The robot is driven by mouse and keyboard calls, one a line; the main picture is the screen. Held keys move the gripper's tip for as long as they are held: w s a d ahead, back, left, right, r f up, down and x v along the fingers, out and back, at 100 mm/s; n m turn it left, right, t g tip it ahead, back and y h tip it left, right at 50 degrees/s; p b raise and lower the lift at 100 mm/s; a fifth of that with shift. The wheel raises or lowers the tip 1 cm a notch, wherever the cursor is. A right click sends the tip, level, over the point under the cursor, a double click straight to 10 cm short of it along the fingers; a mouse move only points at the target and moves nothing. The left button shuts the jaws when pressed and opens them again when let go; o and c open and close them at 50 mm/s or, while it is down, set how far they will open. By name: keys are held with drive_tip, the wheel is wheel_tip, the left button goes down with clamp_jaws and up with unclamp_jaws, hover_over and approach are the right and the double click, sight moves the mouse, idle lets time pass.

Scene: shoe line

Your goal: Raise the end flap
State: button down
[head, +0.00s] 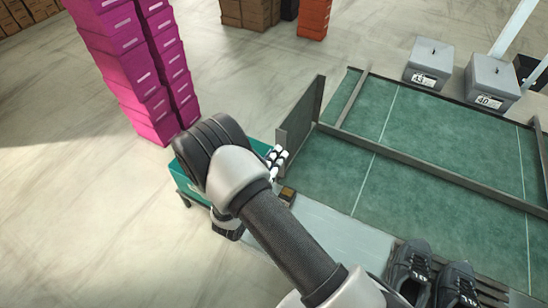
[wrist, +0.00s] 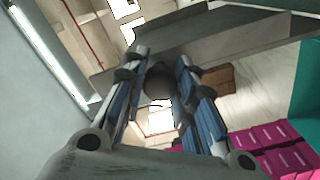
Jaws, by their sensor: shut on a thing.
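The end flap (head: 301,117) is a grey panel at the near left end of the green line bed (head: 400,135). It stands steeply up from the bed's end. My gripper (head: 279,157) is at the flap's lower left edge, partly hidden by my own wrist. In the wrist view the flap is a grey slab (wrist: 205,38) across the top. There my gripper's (wrist: 160,88) blue-padded fingers are closed around a dark round knob (wrist: 158,80) by the flap. The knob's join to the flap is not clear.
A teal bin (head: 184,184) stands under my wrist, left of the bed. Stacked magenta boxes (head: 140,75) rise behind it. Dark shoes (head: 410,268) lie on the near pale ledge (head: 345,235). Grey lidded boxes (head: 430,62) stand at the far side. Open floor lies to the left.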

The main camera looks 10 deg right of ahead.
drive_tip(key=shift+r, duration=0.15)
drive_tip(key=c, duration=1.3)
unclamp_jaws()
drive_tip(key=shift+d, duration=0.1)
drive_tip(key=shift+s, duration=0.1)
drive_tip(key=v, duration=1.2)
